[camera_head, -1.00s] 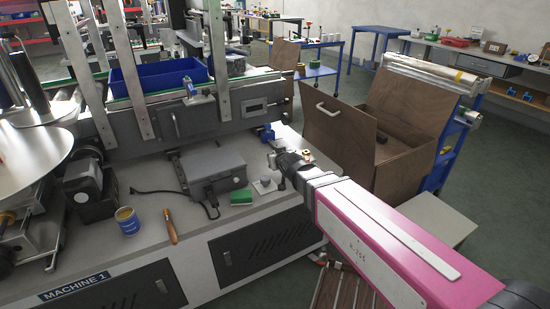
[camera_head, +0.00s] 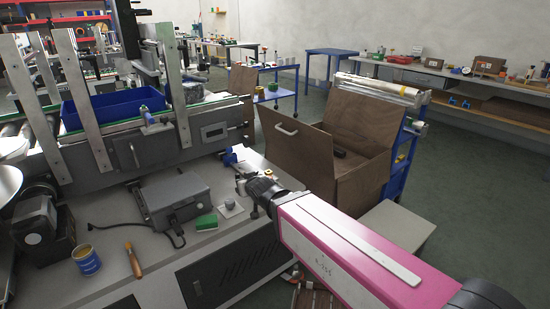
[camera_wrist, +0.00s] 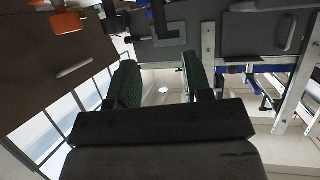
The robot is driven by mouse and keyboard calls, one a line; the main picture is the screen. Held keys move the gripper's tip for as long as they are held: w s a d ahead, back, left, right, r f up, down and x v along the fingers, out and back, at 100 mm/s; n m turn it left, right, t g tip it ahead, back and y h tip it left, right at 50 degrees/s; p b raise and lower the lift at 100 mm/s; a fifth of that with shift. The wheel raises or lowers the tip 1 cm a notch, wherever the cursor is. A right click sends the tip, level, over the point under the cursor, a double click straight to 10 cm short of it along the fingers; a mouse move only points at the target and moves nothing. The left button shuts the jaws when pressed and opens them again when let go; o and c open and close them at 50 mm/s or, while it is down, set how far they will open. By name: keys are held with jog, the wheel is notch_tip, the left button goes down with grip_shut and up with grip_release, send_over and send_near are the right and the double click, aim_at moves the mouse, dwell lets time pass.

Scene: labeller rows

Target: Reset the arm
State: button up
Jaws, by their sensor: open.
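My gripper (camera_wrist: 162,85) shows in the wrist view as two dark green padded fingers, apart, with nothing between them. In the head view my pink and white arm reaches in from the lower right. Its dark wrist is over the right end of the grey machine bench (camera_head: 215,245), left of the wooden box (camera_head: 355,165). The fingers are hard to make out in the head view. The wrist view looks along the fingers toward pale surfaces and dark machine parts.
A blue bin (camera_head: 115,105) sits on the conveyor. A blue-framed cart (camera_head: 275,98) stands behind. Open floor (camera_head: 480,190) lies to the right.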

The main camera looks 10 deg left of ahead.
jog(key=w+d+f+m+g+h, duration=0.1)
jog(key=w+d+f+h, duration=0.2)
jog(key=d, duration=0.5)
jog(key=w+d+f+m+g+h, duration=0.15)
jog(key=d+f, duration=0.25)
jog(key=d, duration=0.5)
jog(key=w+d+f+m+g+h, duration=0.1)
jog(key=w+d+f+m+h, duration=0.2)
jog(key=d, duration=0.5)
jog(key=s+d+f+g, duration=0.2)
jog(key=d, duration=0.5)
jog(key=s+d+f+m+g, duration=0.1)
jog(key=s+d+f+g, duration=0.1)
jog(key=d, duration=0.5)
jog(key=s+d+f+m+g, duration=0.1)
jog(key=d+f, duration=0.3)
jog(key=d, duration=0.4)
jog(key=shift+s+g+h, duration=0.45)
jog(key=shift+s+g, duration=0.05)
jog(key=shift+g, duration=0.35)
